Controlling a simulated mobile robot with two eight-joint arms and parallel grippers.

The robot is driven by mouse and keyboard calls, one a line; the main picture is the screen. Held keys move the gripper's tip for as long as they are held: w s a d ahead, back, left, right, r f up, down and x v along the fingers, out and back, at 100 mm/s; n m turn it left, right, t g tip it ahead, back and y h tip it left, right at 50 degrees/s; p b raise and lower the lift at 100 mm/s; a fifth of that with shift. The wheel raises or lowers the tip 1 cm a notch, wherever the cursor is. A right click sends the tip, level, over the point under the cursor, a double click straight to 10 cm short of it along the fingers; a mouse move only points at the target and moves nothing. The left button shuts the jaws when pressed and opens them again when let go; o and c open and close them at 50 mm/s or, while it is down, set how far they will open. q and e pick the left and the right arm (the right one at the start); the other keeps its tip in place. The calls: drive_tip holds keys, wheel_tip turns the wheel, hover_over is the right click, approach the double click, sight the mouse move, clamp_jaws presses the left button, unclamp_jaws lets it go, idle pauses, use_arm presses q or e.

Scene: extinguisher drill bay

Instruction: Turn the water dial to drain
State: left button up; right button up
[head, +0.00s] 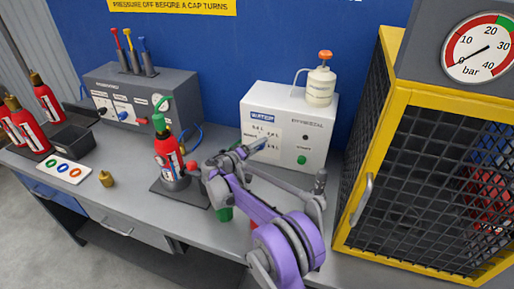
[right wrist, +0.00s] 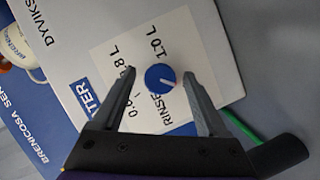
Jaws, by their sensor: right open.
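The white water station (head: 262,98) stands on the bench against the blue wall. Its blue water dial (right wrist: 160,78) shows in the right wrist view, on a white label panel with 0.8 L, 1.0 L and RINSE around it. The dial's white mark points to the lower right in that view; which label it faces I cannot tell, and no drain label is readable. My right gripper (right wrist: 158,73) is open, with one finger on each side of the dial and gaps beside it. In the head view the right gripper (head: 254,146) covers the dial. My left gripper is not in view.
A yellow-framed mesh cage (head: 383,130) with a pressure gauge (head: 479,47) stands at right. A red extinguisher (head: 168,152) stands left of my arm, before a grey box (head: 125,85). A bottle with an orange cap (head: 321,87) sits on the water station.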

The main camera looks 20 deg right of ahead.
drive_tip(key=r, duration=0.6)
drive_tip(key=shift+w, duration=0.3)
drive_tip(key=r, duration=0.2)
drive_tip(key=s+r, duration=0.1)
drive_tip(key=shift+d+r, duration=0.1)
drive_tip(key=shift+r, duration=0.3)
drive_tip(key=shift+w+r, duration=0.1)
drive_tip(key=shift+r, duration=0.05)
drive_tip(key=shift+w, duration=0.15)
